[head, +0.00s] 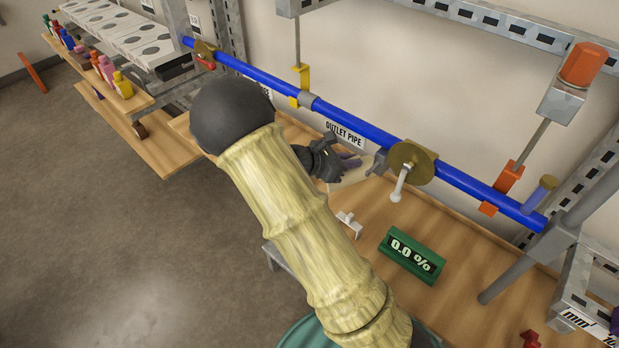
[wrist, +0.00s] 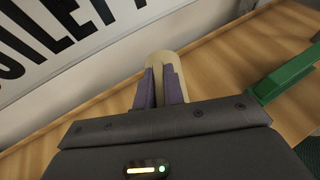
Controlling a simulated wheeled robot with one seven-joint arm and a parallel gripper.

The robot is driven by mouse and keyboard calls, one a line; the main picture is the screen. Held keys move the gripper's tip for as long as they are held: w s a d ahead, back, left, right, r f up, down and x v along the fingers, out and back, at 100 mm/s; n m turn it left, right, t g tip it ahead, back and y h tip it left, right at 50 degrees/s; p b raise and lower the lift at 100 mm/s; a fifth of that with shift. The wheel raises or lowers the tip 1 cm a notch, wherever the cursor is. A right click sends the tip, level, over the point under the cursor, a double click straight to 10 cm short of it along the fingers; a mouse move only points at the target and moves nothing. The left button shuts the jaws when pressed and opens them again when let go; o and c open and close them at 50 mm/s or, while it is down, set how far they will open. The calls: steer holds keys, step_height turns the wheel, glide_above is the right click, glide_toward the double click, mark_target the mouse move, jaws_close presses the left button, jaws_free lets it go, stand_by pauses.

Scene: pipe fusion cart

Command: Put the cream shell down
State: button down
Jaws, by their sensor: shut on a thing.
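My gripper (head: 352,163) is over the wooden bench, below the "OUTLET PIPE" sign. In the wrist view its purple fingers (wrist: 160,86) are shut on the cream shell (wrist: 164,58), a pale curved piece. The shell's rounded far end shows beyond the fingertips; the rest is hidden by the fingers. In the head view the pale shell (head: 350,178) shows beside the fingers, partly behind the gripper. I cannot tell whether it touches the bench.
The blue pipe (head: 345,117) runs along the wall above the bench (head: 440,217), with a brass-coloured fitting and white handle (head: 398,184) right of the gripper. A green 0.0 % display (head: 411,256) and a small white piece (head: 348,222) stand nearer. Bare wood lies between.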

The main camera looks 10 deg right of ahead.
step_height(320, 180, down, 6)
steer(key=shift+f+b, duration=0.15)
steer(key=shift+b, duration=0.15)
steer(key=shift+f, duration=0.1)
steer(key=shift+f, duration=1.75)
steer(key=shift+f, duration=0.15)
steer(key=c, duration=1.5)
jaws_free()
